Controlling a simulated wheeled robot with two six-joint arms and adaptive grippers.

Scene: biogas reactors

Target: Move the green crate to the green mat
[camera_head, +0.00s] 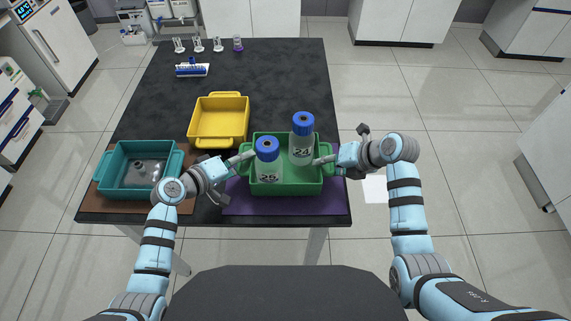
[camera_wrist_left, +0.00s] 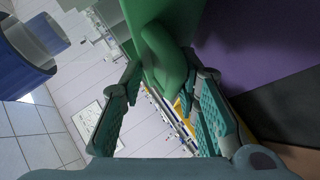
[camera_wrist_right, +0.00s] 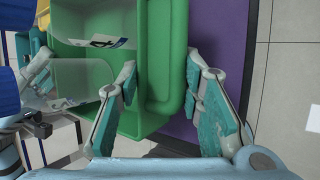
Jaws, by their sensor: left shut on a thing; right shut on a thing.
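The green crate (camera_head: 287,188) is at the front right of the black table, over a purple mat (camera_head: 338,196); I cannot tell whether it rests on it. Inside stand two clear bottles with blue caps, numbered 25 (camera_head: 268,171) and 24 (camera_head: 302,150). My left gripper (camera_head: 243,159) is shut on the crate's left handle, seen close in the left wrist view (camera_wrist_left: 163,60). My right gripper (camera_head: 322,160) is shut on the right handle, also seen in the right wrist view (camera_wrist_right: 173,60). No green mat is visible.
A teal crate (camera_head: 112,178) sits on a brown mat (camera_head: 187,203) at the front left. A yellow crate (camera_head: 218,139) stands behind, between the two. A blue-white brush-like item (camera_head: 192,69) and several small items are at the back. The back right of the table is clear.

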